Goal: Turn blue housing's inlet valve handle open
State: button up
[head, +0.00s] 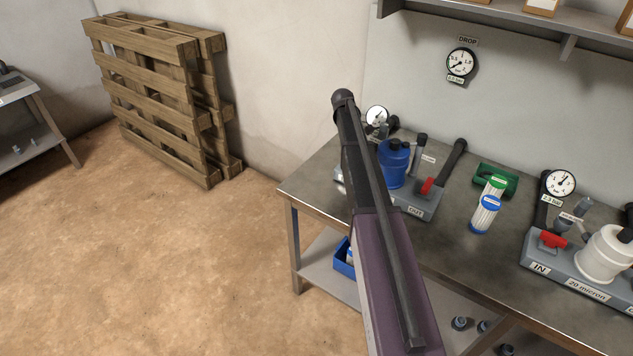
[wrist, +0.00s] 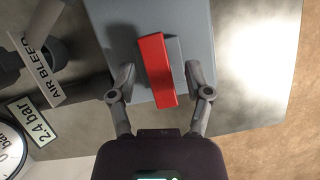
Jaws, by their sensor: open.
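The blue housing (head: 394,165) stands on a grey base near the bench's left end in the head view. A red handle (head: 427,187) shows at its OUT side; its other side is mostly hidden behind my arm. In the wrist view, a red valve handle (wrist: 156,70) lies over a grey block, its long side running up and down the picture. My gripper (wrist: 158,78) is open, with one finger on each side of this handle and visible gaps between. No IN label or blue housing shows there. My gripper is not clearly visible in the head view.
A 2.4 bar gauge (wrist: 12,150) and an AIR BLEED tag (wrist: 40,75) are left of the handle in the wrist view. Filter cartridges (head: 485,214), a green tray (head: 496,178) and a white housing (head: 604,254) stand farther right on the bench (head: 455,245).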

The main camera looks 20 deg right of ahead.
jog(key=m, duration=0.2)
jog(key=m+y, duration=0.1)
jog(key=m, duration=0.1)
jog(key=shift+d+y, duration=0.1)
jog(key=shift+y, duration=0.2)
jog(key=m+y, duration=0.1)
jog(key=m, duration=0.3)
jog(key=m+y, duration=0.1)
jog(key=m, duration=0.2)
jog(key=shift+m+y, duration=0.4)
jog(key=m+t+y, duration=0.1)
jog(key=m, duration=0.3)
jog(key=shift+s, duration=0.1)
jog(key=p+v, duration=1.3)
jog(key=v, duration=0.1)
jog(key=s+a+f+n+t+h, duration=0.1)
jog(key=s+a+n, duration=0.8)
jog(key=s+a, duration=1.6)
jog(key=shift+s+a+f+t+h, duration=0.2)
jog(key=shift+s+t+h, duration=0.1)
jog(key=shift+t+h, duration=0.6)
